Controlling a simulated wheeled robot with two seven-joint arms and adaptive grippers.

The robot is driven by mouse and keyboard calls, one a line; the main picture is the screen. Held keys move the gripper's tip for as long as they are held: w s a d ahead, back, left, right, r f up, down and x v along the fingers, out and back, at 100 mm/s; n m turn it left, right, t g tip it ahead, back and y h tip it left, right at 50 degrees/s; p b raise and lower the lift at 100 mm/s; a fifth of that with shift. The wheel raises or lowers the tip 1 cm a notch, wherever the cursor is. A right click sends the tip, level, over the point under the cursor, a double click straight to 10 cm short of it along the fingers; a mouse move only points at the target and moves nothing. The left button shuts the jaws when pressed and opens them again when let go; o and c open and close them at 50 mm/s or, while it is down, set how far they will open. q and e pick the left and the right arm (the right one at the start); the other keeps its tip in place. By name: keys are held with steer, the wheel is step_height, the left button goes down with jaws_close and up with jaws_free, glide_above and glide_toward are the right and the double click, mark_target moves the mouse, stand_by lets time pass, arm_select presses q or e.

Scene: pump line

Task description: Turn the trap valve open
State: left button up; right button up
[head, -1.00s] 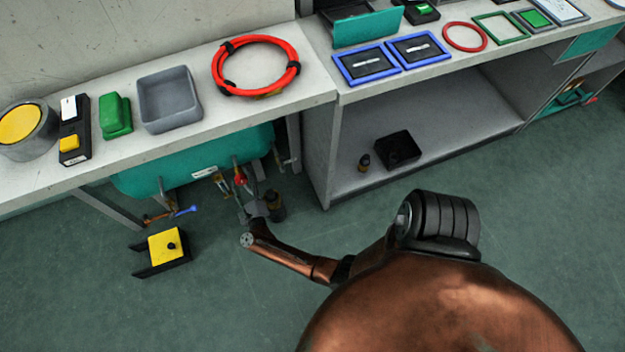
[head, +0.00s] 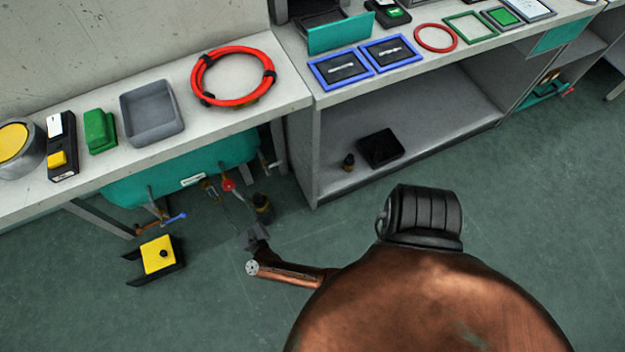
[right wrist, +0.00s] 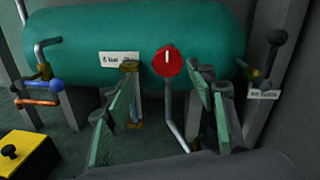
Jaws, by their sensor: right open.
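Under the bench, a green tank (head: 180,172) carries several fittings. It fills the top of the right wrist view (right wrist: 90,40). A round red knob (right wrist: 168,62) with a white mark sits at its front, above a bent grey pipe; it also shows in the head view (head: 228,184). A blue-tipped handle (right wrist: 57,84) is at the left, and a black-knobbed lever (right wrist: 277,38) at the right. Which is the trap valve I cannot tell; the labels are unreadable. My right gripper (right wrist: 160,112) is open and empty, short of the red knob, apart from it. My left gripper is out of view.
A yellow-and-black block (head: 158,255) stands on the floor left of the gripper. The bench (head: 225,116) overhangs the tank.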

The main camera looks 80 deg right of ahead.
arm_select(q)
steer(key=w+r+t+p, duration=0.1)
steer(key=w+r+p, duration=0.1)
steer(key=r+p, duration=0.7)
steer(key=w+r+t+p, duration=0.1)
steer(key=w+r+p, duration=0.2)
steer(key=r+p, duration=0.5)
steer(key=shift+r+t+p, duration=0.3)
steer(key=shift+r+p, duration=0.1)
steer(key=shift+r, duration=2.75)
arm_select(e)
steer(key=s+a+f+n+g+y, duration=0.1)
steer(key=s+a+f+n+y, duration=0.1)
steer(key=s+n, duration=0.7)
steer(key=s+a+f+n+g+y, duration=0.1)
steer(key=s+a+f+n+y, duration=0.2)
steer(key=s+n+y, duration=0.3)
steer(key=s+a+f+n+g+y, duration=0.2)
steer(key=s+f+n+y, duration=0.2)
steer(key=s+n, duration=0.9)
steer(key=shift+s+a+f+n, duration=0.3)
steer(key=shift+a+f+n, duration=0.15)
steer(key=shift+n, duration=0.75)
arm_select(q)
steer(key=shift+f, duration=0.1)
